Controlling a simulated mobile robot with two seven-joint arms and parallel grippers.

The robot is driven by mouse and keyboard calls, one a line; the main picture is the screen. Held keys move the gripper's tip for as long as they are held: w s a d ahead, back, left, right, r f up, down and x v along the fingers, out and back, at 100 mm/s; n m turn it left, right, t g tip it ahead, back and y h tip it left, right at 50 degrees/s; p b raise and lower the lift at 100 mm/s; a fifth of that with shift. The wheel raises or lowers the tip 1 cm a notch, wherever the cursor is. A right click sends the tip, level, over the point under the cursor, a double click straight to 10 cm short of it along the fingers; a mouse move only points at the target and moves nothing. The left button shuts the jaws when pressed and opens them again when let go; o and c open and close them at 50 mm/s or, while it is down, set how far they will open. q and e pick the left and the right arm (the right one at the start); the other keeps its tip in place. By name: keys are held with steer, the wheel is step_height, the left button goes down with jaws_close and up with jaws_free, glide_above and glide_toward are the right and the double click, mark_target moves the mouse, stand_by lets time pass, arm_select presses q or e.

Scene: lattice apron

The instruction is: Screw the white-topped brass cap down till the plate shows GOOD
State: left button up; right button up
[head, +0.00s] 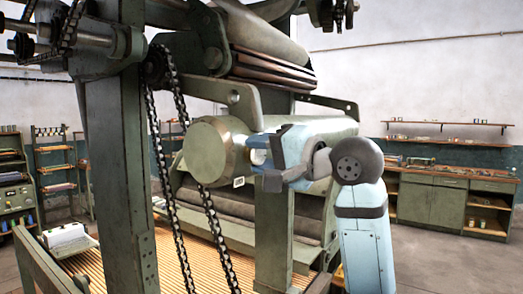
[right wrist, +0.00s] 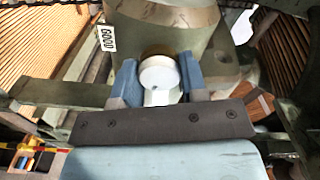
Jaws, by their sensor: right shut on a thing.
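The cap shows in the right wrist view as a round white top (right wrist: 158,74) with a brass-coloured edge behind it, against the end of a green cylinder (right wrist: 185,30). My right gripper (right wrist: 157,82) is shut on the cap, with one blue finger on each side. In the head view my right gripper (head: 262,160) reaches from the right to the green cylinder's end, and its fingers mostly hide the cap. My left gripper is not in view.
A hanging chain (head: 180,190) and a green upright post (head: 118,150) stand left of the cylinder. Slats (head: 185,260) lie below. Green cabinets (head: 440,200) and shelves stand at the back right, with open floor before them.

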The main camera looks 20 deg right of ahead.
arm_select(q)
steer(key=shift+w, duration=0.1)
arm_select(e)
steer(key=o, duration=0.9)
steer(key=shift+s+d, duration=0.1)
steer(key=shift+s, duration=0.05)
arm_select(q)
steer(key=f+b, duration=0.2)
steer(key=b, duration=0.1)
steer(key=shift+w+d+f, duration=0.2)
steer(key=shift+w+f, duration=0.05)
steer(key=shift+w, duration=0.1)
arm_select(e)
steer(key=v, duration=1.3)
steer(key=shift+s+d, duration=0.15)
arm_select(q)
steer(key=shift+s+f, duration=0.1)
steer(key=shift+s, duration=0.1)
